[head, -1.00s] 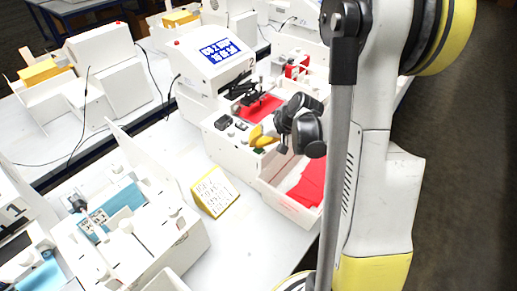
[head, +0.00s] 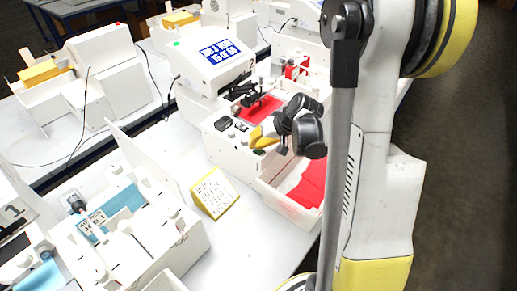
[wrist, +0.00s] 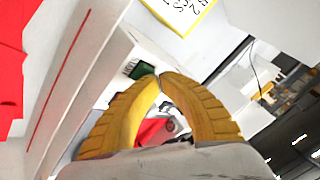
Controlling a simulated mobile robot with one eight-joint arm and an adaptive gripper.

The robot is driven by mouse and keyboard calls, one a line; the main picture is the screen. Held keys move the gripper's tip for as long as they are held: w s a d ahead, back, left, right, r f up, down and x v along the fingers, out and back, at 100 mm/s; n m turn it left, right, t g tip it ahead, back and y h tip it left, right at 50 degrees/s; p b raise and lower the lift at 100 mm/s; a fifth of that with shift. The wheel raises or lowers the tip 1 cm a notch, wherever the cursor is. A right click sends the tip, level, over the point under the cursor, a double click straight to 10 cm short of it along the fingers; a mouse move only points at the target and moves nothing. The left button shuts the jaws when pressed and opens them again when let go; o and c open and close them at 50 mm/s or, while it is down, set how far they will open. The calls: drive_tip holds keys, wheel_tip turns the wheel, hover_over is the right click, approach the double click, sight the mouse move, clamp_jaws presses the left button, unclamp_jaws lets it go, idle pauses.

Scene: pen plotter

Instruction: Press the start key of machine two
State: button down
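Machine two (head: 207,120) is the white plotter with a blue display (head: 220,51), a "2" on its side and a red sheet (head: 262,107) on its bed. A small lamp (head: 177,44) on its top is green. A green key (head: 259,151) is on its front right panel; it also shows in the wrist view (wrist: 136,68), with small lettering beside it. My gripper (head: 262,138) is over this panel. Its yellow fingers meet at the tips in the wrist view (wrist: 158,76), with nothing between them. The tips are close beside the green key; I cannot tell whether they touch it.
An open front bin (head: 292,205) with red sheets is just right of the panel. A yellow-edged note stand (head: 214,192) stands on the white table. Machine one (head: 185,238), with blue paper, is at the lower left. Other machines stand behind.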

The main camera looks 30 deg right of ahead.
sight(255, 149)
drive_tip(key=shift+r, duration=0.65)
drive_tip(key=shift+p, duration=0.3)
wheel_tip(255, 149, up, 5)
drive_tip(key=p, duration=0.3)
idle(0.5)
